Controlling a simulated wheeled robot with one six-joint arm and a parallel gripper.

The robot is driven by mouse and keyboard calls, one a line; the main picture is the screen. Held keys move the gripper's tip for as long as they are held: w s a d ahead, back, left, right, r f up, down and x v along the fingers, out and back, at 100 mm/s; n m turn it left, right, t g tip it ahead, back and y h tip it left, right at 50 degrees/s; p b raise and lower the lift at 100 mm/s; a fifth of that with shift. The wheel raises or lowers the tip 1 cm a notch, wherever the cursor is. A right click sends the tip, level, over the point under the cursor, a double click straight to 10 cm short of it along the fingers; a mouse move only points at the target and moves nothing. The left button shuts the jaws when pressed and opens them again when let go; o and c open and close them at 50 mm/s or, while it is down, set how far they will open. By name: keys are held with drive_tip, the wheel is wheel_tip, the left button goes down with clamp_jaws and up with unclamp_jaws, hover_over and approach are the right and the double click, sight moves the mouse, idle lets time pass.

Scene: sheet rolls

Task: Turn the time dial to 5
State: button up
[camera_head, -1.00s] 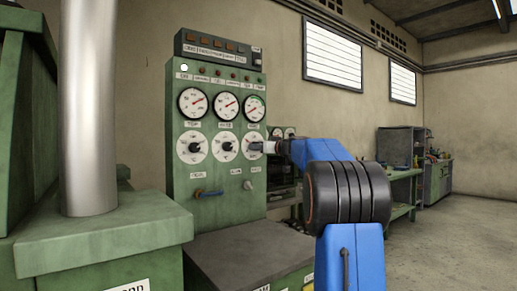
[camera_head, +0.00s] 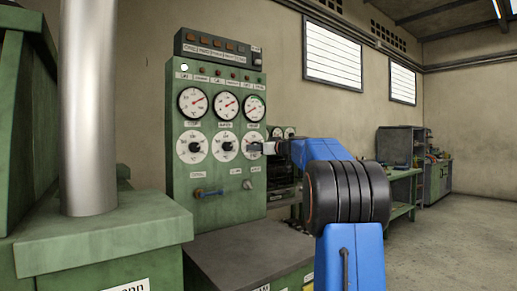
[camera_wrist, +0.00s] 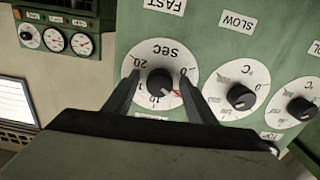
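The time dial (camera_wrist: 148,72) is a white disc marked "sec", upside down in the wrist view, on the green panel. Its black knob (camera_wrist: 160,82) has a red pointer toward the lower right, on the side of the 0; the exact number there is hard to read. My gripper (camera_wrist: 160,75) is open, with one dark finger on each side of the knob and a visible gap to it. In the head view, my gripper (camera_head: 268,148) is at the rightmost of three white dials (camera_head: 251,138) and partly covers it.
Two "°C" dials (camera_wrist: 243,98) (camera_wrist: 301,107) sit beside the time dial. Three gauges (camera_head: 193,102) are above the dials. A dark-topped green cabinet (camera_head: 245,249) stands in front of the panel.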

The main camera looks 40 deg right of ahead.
drive_tip(key=s, duration=1.7)
drive_tip(key=shift+s+d, duration=0.2)
drive_tip(key=shift+d, duration=0.1)
drive_tip(key=shift+s, duration=0.1)
